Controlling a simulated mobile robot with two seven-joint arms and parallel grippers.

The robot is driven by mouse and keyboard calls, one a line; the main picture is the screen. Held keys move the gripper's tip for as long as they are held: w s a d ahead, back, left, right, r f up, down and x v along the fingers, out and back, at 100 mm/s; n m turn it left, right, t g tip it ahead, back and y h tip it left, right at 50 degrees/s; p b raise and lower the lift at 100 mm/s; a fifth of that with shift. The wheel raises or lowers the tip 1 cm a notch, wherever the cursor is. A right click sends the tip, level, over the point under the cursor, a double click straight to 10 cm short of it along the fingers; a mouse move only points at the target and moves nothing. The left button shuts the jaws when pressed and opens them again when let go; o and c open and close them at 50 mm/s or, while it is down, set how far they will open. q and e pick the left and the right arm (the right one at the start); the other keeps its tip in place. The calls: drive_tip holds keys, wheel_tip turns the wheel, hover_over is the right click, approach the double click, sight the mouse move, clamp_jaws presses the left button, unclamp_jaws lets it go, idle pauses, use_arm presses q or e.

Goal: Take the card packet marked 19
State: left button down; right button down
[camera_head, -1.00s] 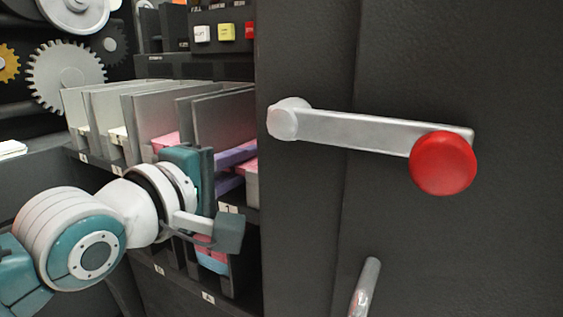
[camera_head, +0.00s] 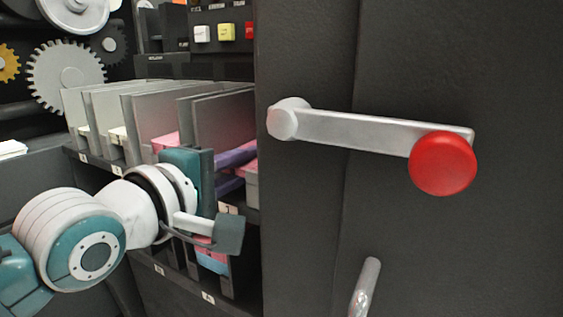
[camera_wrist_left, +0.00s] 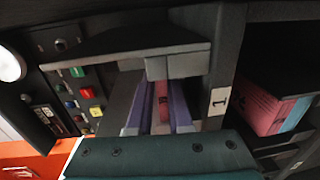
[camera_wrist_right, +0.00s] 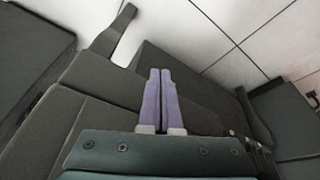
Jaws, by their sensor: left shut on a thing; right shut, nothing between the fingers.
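My left gripper (camera_head: 236,168) reaches into the card rack from the left. In the left wrist view its purple fingers (camera_wrist_left: 163,92) are shut on a pink card packet (camera_wrist_left: 161,102), which stands between them in a slot. The packet's pink also shows by the fingers in the head view (camera_head: 250,160), mostly hidden by the gripper. I cannot read a 19 on it. My right gripper (camera_wrist_right: 160,72) is shut and empty, seen only in the right wrist view.
Grey dividers (camera_head: 222,122) split the rack into slots. A lower shelf holds a pink packet (camera_wrist_left: 258,106) and a blue one. A dark cabinet wall with a red-knobbed crank (camera_head: 443,164) stands right of the rack. Push buttons (camera_head: 226,32) sit above.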

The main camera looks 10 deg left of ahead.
use_arm(q)
drive_tip(key=shift+f, duration=0.1)
drive_tip(key=shift+r+p, duration=0.85)
drive_tip(key=shift+p, duration=0.15)
drive_tip(key=shift+r+p, duration=0.4)
drive_tip(key=shift+s+r, duration=0.1)
drive_tip(key=f+p+v, duration=0.2)
drive_tip(key=p+v, duration=0.9)
drive_tip(key=v, duration=1.2)
drive_tip(key=shift+s+a+f, duration=0.2)
drive_tip(key=shift+s, duration=0.25)
drive_tip(key=shift+f, duration=0.1)
